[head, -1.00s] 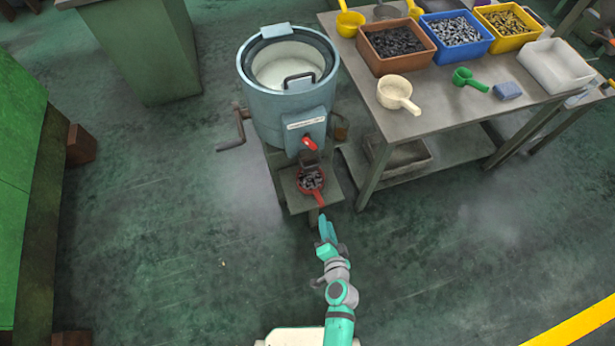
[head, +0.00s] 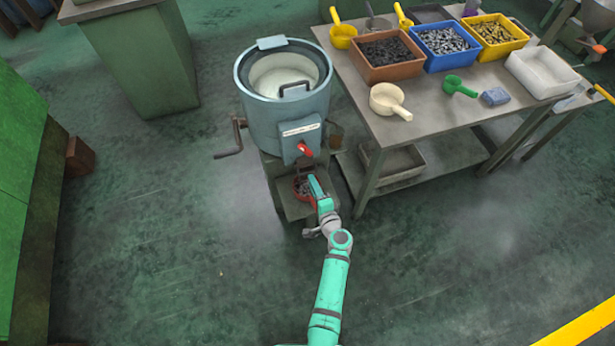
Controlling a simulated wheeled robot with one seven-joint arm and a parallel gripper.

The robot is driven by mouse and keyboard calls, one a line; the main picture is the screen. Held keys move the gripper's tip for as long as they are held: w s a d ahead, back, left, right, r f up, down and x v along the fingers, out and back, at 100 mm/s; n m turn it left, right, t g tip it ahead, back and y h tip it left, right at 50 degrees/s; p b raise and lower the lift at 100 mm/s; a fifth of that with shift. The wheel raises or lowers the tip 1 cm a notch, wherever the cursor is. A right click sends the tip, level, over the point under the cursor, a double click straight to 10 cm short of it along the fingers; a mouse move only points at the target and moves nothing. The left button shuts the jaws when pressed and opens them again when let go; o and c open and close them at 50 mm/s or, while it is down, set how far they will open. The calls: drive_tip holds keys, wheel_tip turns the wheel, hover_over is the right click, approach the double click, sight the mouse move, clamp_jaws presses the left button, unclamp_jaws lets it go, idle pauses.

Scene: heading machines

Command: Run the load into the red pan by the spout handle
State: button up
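The blue-grey drum machine (head: 262,112) stands left of the table, with a pale open bowl inside. Its red spout handle (head: 304,150) is on the front panel, above the low shelf. The red pan (head: 297,187) sits on the shelf under the spout, with dark pieces in it. My arm reaches up from the bottom, and my gripper (head: 315,186) is at the pan's right front side, below the spout handle. The gripper covers the pan's handle and part of the pan. I cannot tell whether its fingers are open or touching the pan.
A metal table (head: 435,115) stands to the right with brown (head: 385,68), blue (head: 447,62) and yellow (head: 496,50) bins and several scoops. A crank (head: 230,143) sticks out left of the drum. A green cabinet (head: 30,190) is at far left. The floor in front is clear.

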drive_tip(key=x, duration=0.4)
drive_tip(key=shift+w+d+f, duration=0.1)
drive_tip(key=shift+w+f, duration=0.05)
drive_tip(key=shift+w, duration=0.1)
drive_tip(key=shift+c, duration=0.7)
clamp_jaws()
